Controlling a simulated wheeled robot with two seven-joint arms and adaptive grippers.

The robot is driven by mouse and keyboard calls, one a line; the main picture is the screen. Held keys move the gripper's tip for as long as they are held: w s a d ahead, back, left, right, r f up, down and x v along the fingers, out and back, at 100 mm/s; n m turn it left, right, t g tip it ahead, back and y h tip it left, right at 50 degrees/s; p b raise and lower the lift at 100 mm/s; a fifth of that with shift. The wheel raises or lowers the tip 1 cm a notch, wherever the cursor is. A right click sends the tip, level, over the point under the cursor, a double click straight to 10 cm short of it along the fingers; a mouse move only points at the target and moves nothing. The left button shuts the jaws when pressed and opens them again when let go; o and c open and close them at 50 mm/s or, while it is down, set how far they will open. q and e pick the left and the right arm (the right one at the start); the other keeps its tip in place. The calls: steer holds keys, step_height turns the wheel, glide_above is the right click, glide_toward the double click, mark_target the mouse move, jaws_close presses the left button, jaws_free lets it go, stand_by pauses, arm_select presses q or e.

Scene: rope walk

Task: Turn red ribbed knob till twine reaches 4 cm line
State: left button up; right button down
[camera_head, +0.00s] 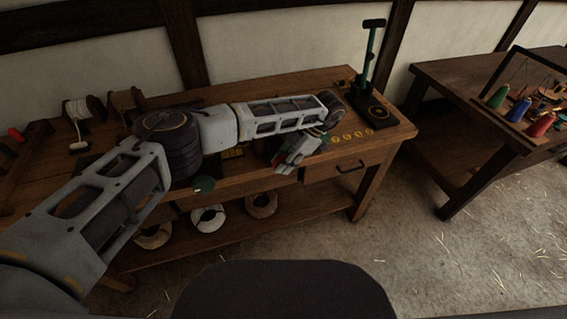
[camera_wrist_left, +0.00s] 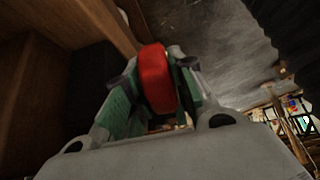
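The red ribbed knob (camera_wrist_left: 158,80) shows large in the left wrist view, between the two green-sided fingers of my left gripper (camera_wrist_left: 160,75). The fingers appear to press on it from both sides. In the head view my left gripper (camera_head: 293,153) is at the front edge of the workbench, and only a sliver of red shows beside it. My left arm crosses over the bench and hides much of its middle. The twine at the knob and the 4 cm line cannot be made out. My right gripper is not in view.
The wooden workbench (camera_head: 240,88) carries spools (camera_head: 82,107) at the back left and a green-posted stand (camera_head: 370,60) at the back right. Yellow round pieces (camera_head: 352,133) lie near its right front. Rope coils (camera_head: 208,218) lie on the lower shelf. A second table (camera_head: 450,85) holds coloured cones.

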arm_select(q)
steer(key=v, duration=1.2)
stand_by(0.7)
steer(key=shift+f, duration=0.1)
steer(key=shift+f, duration=0.1)
